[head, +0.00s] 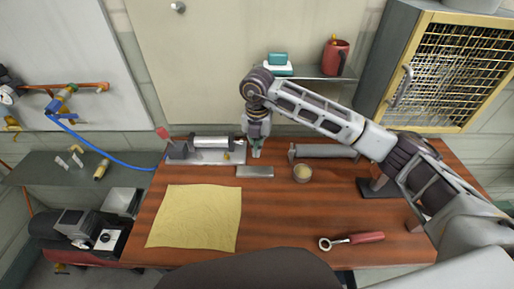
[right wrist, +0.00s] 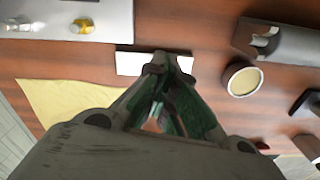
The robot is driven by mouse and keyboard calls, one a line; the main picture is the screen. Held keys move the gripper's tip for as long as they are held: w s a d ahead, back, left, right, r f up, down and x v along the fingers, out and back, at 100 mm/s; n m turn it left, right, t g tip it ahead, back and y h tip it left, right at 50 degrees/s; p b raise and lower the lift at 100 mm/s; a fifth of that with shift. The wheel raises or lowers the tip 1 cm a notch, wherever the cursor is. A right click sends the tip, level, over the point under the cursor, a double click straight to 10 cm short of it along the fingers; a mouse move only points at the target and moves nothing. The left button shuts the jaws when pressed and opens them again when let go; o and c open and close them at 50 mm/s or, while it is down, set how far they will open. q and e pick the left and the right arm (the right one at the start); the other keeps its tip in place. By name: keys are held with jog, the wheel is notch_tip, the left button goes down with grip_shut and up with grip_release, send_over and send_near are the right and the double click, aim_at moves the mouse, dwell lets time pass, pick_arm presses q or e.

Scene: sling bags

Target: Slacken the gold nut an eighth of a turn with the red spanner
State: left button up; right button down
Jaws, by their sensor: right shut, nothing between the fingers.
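The red spanner (head: 352,240), with a red handle and a metal ring end pointing left, lies on the front right of the wooden table. A small gold piece, seemingly the gold nut (head: 227,156), sits on the pale fixture at the back of the table; it also shows in the right wrist view (right wrist: 82,26). My right gripper (head: 256,153) is shut and empty, pointing down just right of the fixture and above a flat grey block (head: 254,171). The block shows behind the fingertips (right wrist: 168,64) in the right wrist view. My left gripper is not in view.
A yellow cloth (head: 196,218) covers the table's left part. A round cup (head: 302,173) and a grey trough-like piece (head: 325,151) stand right of the gripper. A shelf (head: 310,73) holds a red mug (head: 335,58). The front middle of the table is clear.

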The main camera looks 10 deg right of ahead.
jog(key=shift+w, duration=0.15)
jog(key=shift+w+d+n+b, duration=0.3)
jog(key=shift+w+n+b, duration=0.1)
jog(key=shift+w+n, duration=0.15)
jog(key=shift+w+d+n+b, duration=0.25)
jog(key=shift+w+n+b, duration=0.15)
jog(key=shift+n, duration=0.25)
jog(key=shift+s+a+m, duration=0.15)
jog(key=shift+s+m, duration=0.1)
jog(key=shift+m, duration=0.05)
jog(key=shift+r, duration=0.1)
dwell(0.4)
jog(key=shift+r+p, duration=0.55)
jog(key=shift+r, duration=0.2)
